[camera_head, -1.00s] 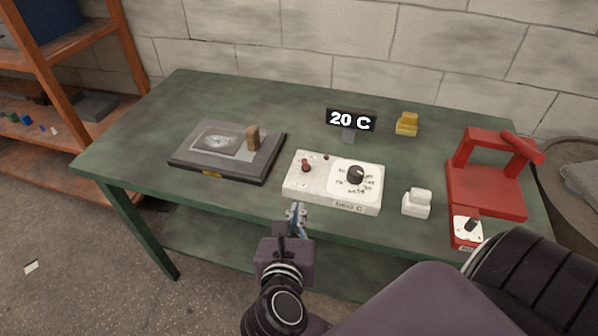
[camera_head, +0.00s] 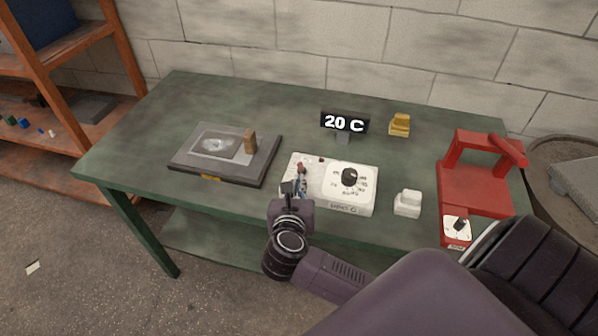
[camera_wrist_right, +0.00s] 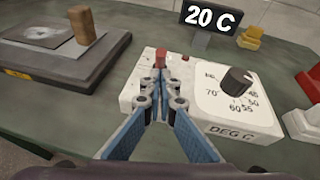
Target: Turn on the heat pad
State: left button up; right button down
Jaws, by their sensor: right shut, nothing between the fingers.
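The white control box (camera_head: 328,203) stands on the green bench, with a black dial (camera_head: 349,176) on a numbered face at its right. A red switch (camera_wrist_right: 161,56) sits at the box's left side. The dark flat heat pad (camera_head: 190,165) lies to the left of the box and bears a grey plate and a wooden block (camera_head: 250,141). A display (camera_head: 344,123) behind the box reads 20 C. My right gripper (camera_head: 298,180) is shut and empty over the left part of the box, its tips just in front of the red switch; contact cannot be told. My left gripper is not in view.
A red device (camera_head: 475,188) with its own dial stands at the bench's right end. A white block (camera_head: 408,203) and a yellow block (camera_head: 400,125) stand near the box. The green bench (camera_head: 130,150) is clear at the far left.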

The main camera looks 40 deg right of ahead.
aim_at(301, 166)
jog(key=shift+w+d+r, duration=0.25)
jog(key=shift+w+d, duration=0.15)
jog(key=shift+w, duration=0.1)
jog(key=shift+w+d+r+p, duration=0.15)
jog(key=shift+d+r+p, duration=0.05)
jog(key=shift+r+p, duration=0.15)
dwell(0.4)
jog(key=shift+w+d+r+p, duration=0.5)
jog(key=shift+d+r+p, duration=0.1)
jog(key=shift+r, duration=0.2)
jog(key=shift+w+d+r+p, duration=0.4)
jog(key=shift+w+d+p, duration=0.1)
jog(key=shift+w+d, duration=0.2)
jog(key=shift+r+p, duration=0.75)
jog(key=shift+p, duration=0.05)
jog(key=shift+s, duration=0.1)
